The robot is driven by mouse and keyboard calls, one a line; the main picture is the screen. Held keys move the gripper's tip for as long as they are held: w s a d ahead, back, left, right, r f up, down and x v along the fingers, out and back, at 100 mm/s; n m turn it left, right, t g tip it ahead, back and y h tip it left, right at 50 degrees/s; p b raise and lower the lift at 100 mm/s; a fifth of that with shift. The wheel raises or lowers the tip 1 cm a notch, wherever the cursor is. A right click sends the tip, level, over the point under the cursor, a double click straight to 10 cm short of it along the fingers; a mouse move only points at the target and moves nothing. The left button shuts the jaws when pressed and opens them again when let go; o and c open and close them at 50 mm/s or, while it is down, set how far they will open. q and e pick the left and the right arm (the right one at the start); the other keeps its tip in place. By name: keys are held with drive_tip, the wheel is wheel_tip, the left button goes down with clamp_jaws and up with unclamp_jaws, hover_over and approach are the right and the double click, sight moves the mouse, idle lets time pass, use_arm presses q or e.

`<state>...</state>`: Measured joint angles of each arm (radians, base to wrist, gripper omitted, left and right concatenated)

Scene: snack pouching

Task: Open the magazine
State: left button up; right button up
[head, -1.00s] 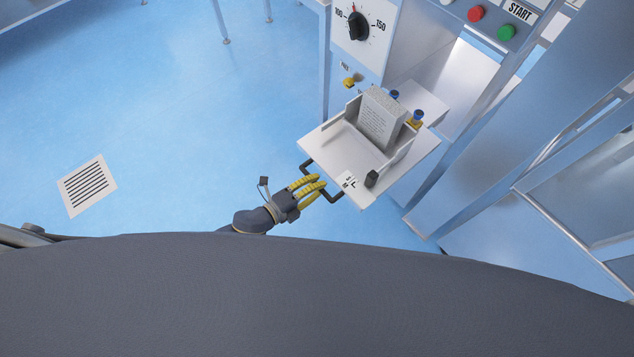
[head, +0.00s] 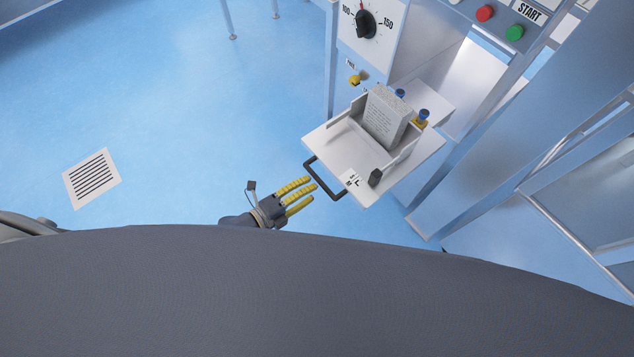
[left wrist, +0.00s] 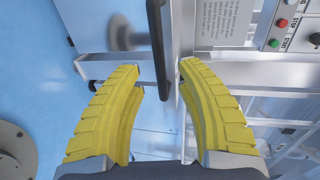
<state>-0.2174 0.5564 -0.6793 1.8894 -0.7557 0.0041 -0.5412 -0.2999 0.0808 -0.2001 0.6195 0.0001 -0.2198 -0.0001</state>
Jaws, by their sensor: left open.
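The magazine (head: 327,137) is a pale tray-like unit on the front of the machine, with upright side walls and a grey printed stack (head: 385,118) standing in it. A black bar handle (head: 322,181) sticks out from its near left edge; it also shows in the left wrist view (left wrist: 158,50). My left gripper (head: 312,187) has yellow ribbed fingers, is open and empty, and sits just left of the handle in the head view. In the left wrist view the handle runs between the spread fingers (left wrist: 162,78), with no visible grip on it. My right gripper is not in view.
A small black knob (head: 375,177) stands on the magazine's near right corner. Behind are a dial (head: 366,22), a yellow knob (head: 354,80), blue-topped fittings (head: 424,114) and red and green buttons (head: 514,33). Metal frame posts stand at right.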

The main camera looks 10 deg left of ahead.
use_arm(q)
drive_tip(key=v, duration=0.7)
drive_tip(key=shift+f, duration=0.1)
idle(0.5)
